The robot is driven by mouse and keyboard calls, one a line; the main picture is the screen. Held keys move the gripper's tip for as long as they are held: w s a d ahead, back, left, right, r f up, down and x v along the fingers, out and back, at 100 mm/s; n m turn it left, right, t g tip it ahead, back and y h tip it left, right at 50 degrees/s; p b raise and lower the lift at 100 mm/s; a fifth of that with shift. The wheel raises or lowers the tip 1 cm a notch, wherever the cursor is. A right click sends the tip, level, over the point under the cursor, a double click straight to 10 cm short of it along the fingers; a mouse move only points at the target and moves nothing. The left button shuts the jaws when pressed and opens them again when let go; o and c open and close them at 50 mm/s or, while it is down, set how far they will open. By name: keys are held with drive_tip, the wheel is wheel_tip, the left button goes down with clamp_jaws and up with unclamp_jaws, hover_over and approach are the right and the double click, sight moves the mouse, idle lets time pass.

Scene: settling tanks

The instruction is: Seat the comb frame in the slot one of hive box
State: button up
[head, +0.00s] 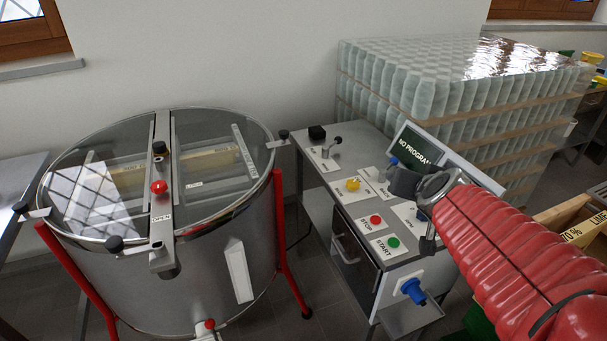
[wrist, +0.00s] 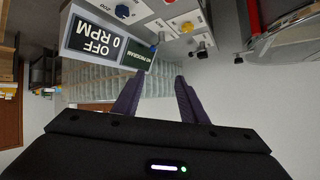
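My gripper (wrist: 158,90) shows in the wrist view as two purple fingers held apart, with nothing between them. In the head view its dark body (head: 403,182) is over the control panel and its fingertips cannot be made out. A wooden box (head: 562,213), likely the hive box, is cut off at the right edge, partly behind my red-sleeved arm. A pale yellow bar (head: 588,230) marked "70 %" and "LIME" shows at it, possibly a comb frame's top bar. Its slots are hidden. Pale wooden bars (head: 208,160) show under the drum's clear lid.
The steel drum (head: 205,270) with a closed clear lid and red knob (head: 159,187) stands left. The control panel (head: 385,232) has STOP and START buttons; its screen (wrist: 98,41) reads "OFF 0 RPM". Wrapped jars (head: 440,90) are stacked behind. Floor shows between drum and panel.

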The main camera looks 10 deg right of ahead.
drive_tip(key=s+a+f+n+g+y, duration=0.1)
drive_tip(key=s+a+n+y, duration=0.1)
drive_tip(key=a, duration=0.5)
drive_tip(key=s+a+f+n+g+y, duration=0.1)
drive_tip(key=s+a+n+y, duration=0.15)
drive_tip(key=a, duration=0.45)
drive_tip(key=s+a+f+n+g, duration=0.2)
drive_tip(key=s+a, duration=0.3)
drive_tip(key=s, duration=0.6)
drive_tip(key=shift+s+f+g, duration=0.15)
drive_tip(key=shift+f+g, duration=0.3)
drive_tip(key=shift+g, duration=0.25)
